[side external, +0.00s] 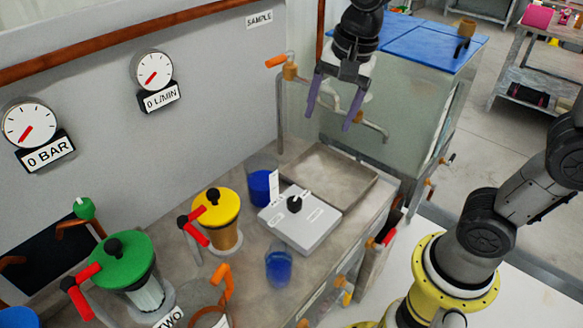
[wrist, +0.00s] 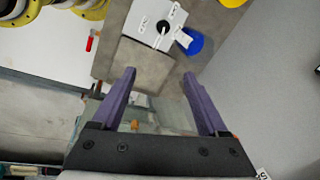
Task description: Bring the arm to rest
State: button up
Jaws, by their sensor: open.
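My gripper (side external: 333,101) is open and empty, with its purple fingers pointing down. In the side external view it hangs in the air at the top centre, in front of the tank with the blue lid (side external: 415,36) and above the back end of the bench. In the wrist view my gripper (wrist: 160,95) has its two fingers spread well apart with nothing between them. A grey square plate or basin (side external: 330,175) lies on the bench below it and also shows in the wrist view (wrist: 140,63).
Yellow (side external: 217,207) and green (side external: 122,259) pump units stand nearer the camera. Pipes with an orange-handled tap (side external: 277,61) are close to my gripper's left.

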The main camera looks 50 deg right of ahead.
jog(key=s+d+f+n+t, duration=0.2)
jog(key=s+d+n+t, duration=0.1)
jog(key=s+n, duration=1)
jog(key=shift+s+f, duration=0.15)
jog(key=shift+s, duration=0.8)
